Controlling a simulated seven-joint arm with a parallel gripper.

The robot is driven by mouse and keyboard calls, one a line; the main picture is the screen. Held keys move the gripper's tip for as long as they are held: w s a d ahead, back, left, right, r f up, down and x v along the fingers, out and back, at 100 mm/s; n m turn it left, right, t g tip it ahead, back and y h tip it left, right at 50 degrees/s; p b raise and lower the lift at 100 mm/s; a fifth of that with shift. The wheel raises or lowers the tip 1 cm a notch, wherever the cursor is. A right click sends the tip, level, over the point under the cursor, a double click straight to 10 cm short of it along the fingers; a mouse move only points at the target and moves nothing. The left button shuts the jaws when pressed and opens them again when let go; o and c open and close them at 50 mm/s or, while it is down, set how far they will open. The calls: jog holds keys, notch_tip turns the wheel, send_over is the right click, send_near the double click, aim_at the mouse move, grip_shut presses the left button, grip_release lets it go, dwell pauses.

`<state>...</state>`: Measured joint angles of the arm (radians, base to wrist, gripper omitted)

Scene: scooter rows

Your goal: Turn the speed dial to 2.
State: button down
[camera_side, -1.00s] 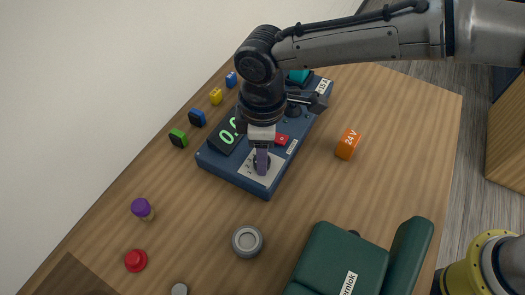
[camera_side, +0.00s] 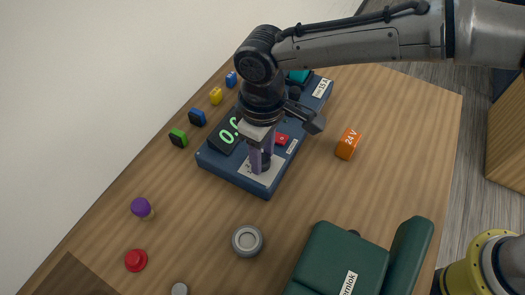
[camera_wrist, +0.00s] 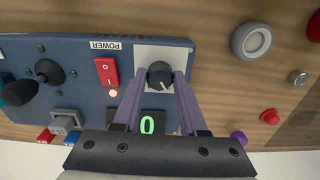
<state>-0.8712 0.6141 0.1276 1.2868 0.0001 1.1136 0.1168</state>
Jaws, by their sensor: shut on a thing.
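The speed dial is a dark round knob (camera_wrist: 160,75) on a pale plate (camera_wrist: 178,53) at the end of the blue control panel (camera_wrist: 70,82). My gripper (camera_wrist: 159,82) has its two purple fingers on either side of the knob, shut on it. In the side view my gripper (camera_side: 261,162) reaches down onto the plate, and its fingers mostly hide the dial. A black display with green digits (camera_side: 228,135) stands on the panel; a green 0 (camera_wrist: 147,124) shows in the wrist view. The dial's pointer is not readable.
A red power switch (camera_wrist: 107,71) and a black joystick (camera_wrist: 48,72) sit on the panel. An orange 24 V block (camera_side: 348,143), a grey round part (camera_side: 247,241) and a green case (camera_side: 340,262) are on the table. Small coloured blocks line the far side.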

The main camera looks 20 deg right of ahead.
aim_at(263, 159)
jog(key=shift+r, duration=0.1)
dwell(0.4)
jog(key=shift+c, duration=2.2)
grip_release()
notch_tip(263, 159, up, 14)
